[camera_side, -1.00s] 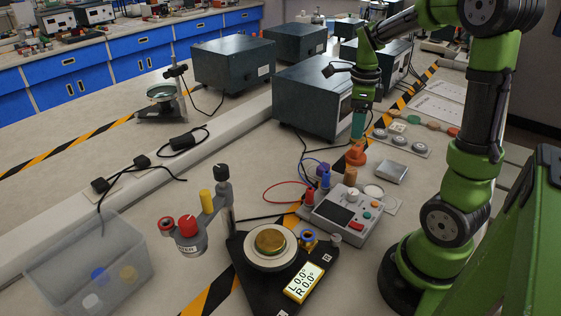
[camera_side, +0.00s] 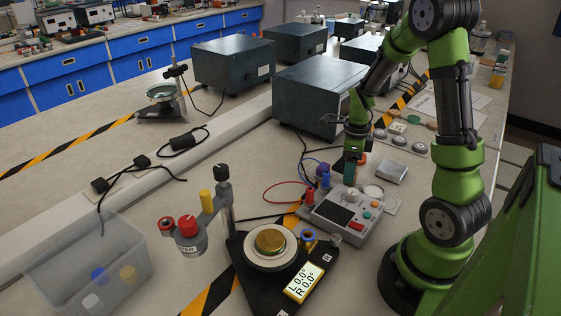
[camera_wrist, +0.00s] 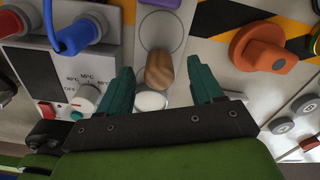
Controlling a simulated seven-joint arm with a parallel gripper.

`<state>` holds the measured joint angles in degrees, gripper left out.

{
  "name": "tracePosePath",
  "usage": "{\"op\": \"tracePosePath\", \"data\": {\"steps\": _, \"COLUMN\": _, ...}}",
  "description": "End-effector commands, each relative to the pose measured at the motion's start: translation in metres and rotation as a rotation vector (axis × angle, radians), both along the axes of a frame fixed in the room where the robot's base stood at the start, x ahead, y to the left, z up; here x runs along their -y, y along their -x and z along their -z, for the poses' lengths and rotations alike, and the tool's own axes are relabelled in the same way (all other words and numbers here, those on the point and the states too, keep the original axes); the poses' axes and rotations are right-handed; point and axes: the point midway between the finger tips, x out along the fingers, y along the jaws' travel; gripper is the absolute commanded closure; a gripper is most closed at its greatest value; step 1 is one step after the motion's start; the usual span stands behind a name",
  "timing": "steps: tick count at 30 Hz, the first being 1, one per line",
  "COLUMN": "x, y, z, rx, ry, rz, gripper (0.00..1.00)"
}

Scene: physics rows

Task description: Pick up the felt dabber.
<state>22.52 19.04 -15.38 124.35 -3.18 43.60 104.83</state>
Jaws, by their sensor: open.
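The felt dabber appears to be the upright brown wood-grained piece (camera_wrist: 160,70) in the wrist view. It lies between and a little beyond my gripper's fingertips (camera_wrist: 164,80), nearer the left finger. A gap shows on the right side. My gripper is open with two teal fingers and holds nothing. A pale round thing (camera_wrist: 150,99) shows just below the dabber; I cannot tell if it is part of it. In the side view my gripper (camera_side: 350,174) points down behind the control box and largely hides the dabber.
The grey control box (camera_side: 342,215) with red and blue plugs is close on one side. An orange knobbed piece (camera_wrist: 262,48) stands on the other side in the wrist view. A square metal block (camera_side: 391,172) and round grey pieces (camera_side: 399,141) lie farther right.

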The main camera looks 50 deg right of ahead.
Motion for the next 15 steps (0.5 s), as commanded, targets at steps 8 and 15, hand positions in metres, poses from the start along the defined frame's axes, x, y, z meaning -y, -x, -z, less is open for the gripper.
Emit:
{"op": "tracePosePath", "data": {"steps": 8, "x": -0.001, "y": 0.001, "z": 0.032, "rx": 0.000, "ry": -0.001, "rz": 0.001, "gripper": 0.34}}
{"op": "tracePosePath", "data": {"steps": 15, "x": -0.001, "y": 0.001, "z": 0.033, "rx": 0.001, "ry": 0.001, "rz": -0.001, "gripper": 0.37}}
